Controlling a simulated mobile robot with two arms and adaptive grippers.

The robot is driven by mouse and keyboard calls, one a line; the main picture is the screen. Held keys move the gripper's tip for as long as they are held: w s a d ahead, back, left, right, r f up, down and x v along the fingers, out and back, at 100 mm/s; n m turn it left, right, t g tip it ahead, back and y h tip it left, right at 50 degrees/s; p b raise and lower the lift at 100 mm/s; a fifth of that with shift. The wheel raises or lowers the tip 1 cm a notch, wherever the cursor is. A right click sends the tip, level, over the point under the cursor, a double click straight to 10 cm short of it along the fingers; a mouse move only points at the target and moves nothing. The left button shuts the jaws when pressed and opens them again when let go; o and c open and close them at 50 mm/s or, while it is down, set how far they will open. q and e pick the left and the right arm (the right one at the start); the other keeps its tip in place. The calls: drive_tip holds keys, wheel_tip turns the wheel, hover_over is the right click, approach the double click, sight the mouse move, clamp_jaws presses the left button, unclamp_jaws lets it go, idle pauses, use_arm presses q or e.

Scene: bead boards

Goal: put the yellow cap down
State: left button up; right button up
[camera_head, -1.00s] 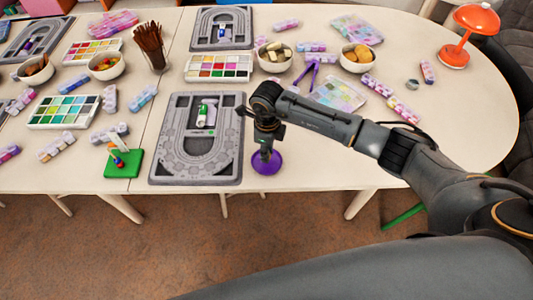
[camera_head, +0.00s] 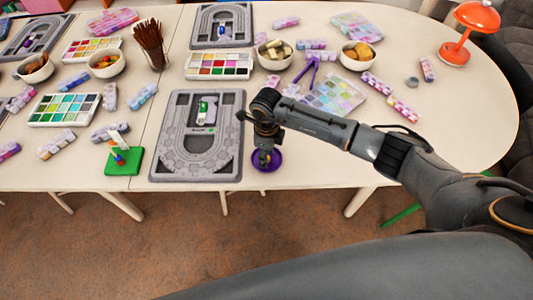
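I cannot make out a yellow cap in the head view; if it is at my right gripper, it is too small or hidden to see. My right gripper (camera_head: 266,159) points down over the round purple dish (camera_head: 277,165) near the table's front edge. Its fingertips overlap the dish in the picture; I cannot tell if they touch it. The finger gap is too small and dark to tell open from shut. A white and green tube (camera_head: 203,108) lies in the grey bead board (camera_head: 180,165) to the left of the gripper. My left gripper is not in view.
A green square base (camera_head: 121,168) with a small coloured stack stands left of the board. Behind are a paint palette (camera_head: 218,66), bowls, purple tweezers and an orange lamp (camera_head: 473,18). The table front right of the dish is clear.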

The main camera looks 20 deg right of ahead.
drive_tip(key=shift+r, duration=0.1)
drive_tip(key=shift+r+p, duration=0.25)
drive_tip(key=shift+p, duration=0.15)
wheel_tip(320, 180, up, 12)
drive_tip(key=b, duration=0.2)
drive_tip(key=shift+b, duration=0.3)
